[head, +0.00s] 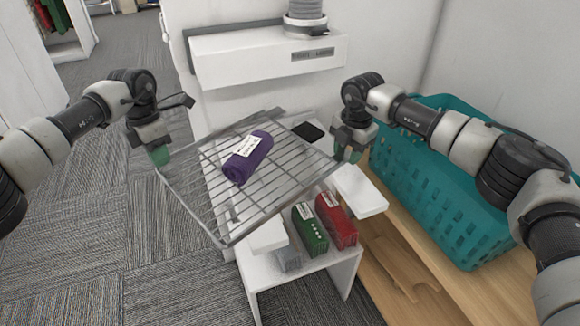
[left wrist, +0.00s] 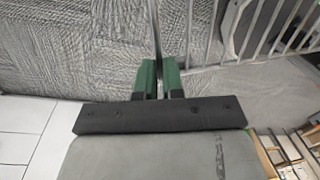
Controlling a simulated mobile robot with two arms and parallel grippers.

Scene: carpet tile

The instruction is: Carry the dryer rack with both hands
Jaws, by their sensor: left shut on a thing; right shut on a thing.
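The dryer rack (head: 205,215) is a grey metal wire frame in the middle of the head view. It is held up, tilted, above a small white table. A rolled purple cloth (head: 252,160) with a white label lies on its bars. My left gripper (head: 160,156) is shut on the rack's left edge. In the left wrist view its green fingers (left wrist: 157,78) close around a rack bar (left wrist: 155,40). My right gripper (head: 347,153) is shut on the rack's right edge.
Below the rack, the white table (head: 350,266) bears a green packet (head: 310,228), a red packet (head: 336,220) and a grey one (head: 287,259). A teal basket (head: 440,200) stands on a wooden bench at right. A white wall unit (head: 265,57) is behind. Carpet at left is clear.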

